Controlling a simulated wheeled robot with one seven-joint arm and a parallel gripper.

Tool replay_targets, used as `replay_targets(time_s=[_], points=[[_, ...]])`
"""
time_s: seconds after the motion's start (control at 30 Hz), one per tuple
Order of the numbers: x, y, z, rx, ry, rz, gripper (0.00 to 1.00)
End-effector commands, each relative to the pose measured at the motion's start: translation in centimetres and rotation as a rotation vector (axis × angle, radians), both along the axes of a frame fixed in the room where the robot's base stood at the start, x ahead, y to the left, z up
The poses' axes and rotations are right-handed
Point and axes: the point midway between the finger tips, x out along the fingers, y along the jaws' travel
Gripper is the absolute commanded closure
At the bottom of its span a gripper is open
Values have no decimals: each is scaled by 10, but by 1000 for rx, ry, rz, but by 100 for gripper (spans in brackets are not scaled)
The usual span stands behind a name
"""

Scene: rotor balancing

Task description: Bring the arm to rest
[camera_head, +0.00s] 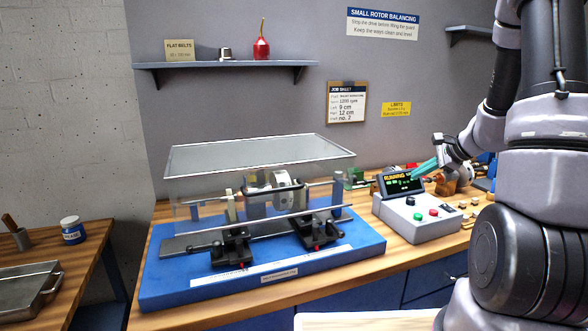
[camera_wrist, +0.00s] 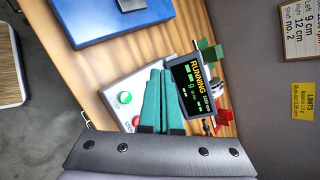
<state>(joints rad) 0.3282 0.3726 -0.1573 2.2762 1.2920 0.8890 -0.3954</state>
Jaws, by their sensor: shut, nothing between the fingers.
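My gripper (camera_head: 424,168) is held up on the right in the head view, beside the top of the control box (camera_head: 412,217). Its teal fingers, also in the wrist view (camera_wrist: 164,90), are closed together with nothing between them. The wrist view shows the display (camera_wrist: 194,82) reading RUNNING and the green button (camera_wrist: 124,97) on the box just past the fingers. I cannot tell whether the fingertips touch the display. The balancing machine (camera_head: 262,270) stands on its blue base, with the clear guard (camera_head: 255,155) over the rotor (camera_head: 270,188).
A shelf (camera_head: 225,65) with a red oil can (camera_head: 261,45) is on the back wall. Small parts (camera_head: 464,204) lie right of the control box. A side table at left holds a metal tray (camera_head: 30,284) and a blue jar (camera_head: 72,230). Open air lies above the bench front.

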Motion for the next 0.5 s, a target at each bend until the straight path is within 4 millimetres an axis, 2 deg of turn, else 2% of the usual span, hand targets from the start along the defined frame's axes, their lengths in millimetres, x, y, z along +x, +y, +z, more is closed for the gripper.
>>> replay_targets(time_s=[0.03, 0.2, 0.33, 0.5], points=[[-7, 18, 26, -28, -30, 69, 100], [-46, 72, 92, -150, -99, 307, 100], [-85, 103, 131, -269, -147, 472, 100], [-140, 128, 169, -457, -211, 655, 100]])
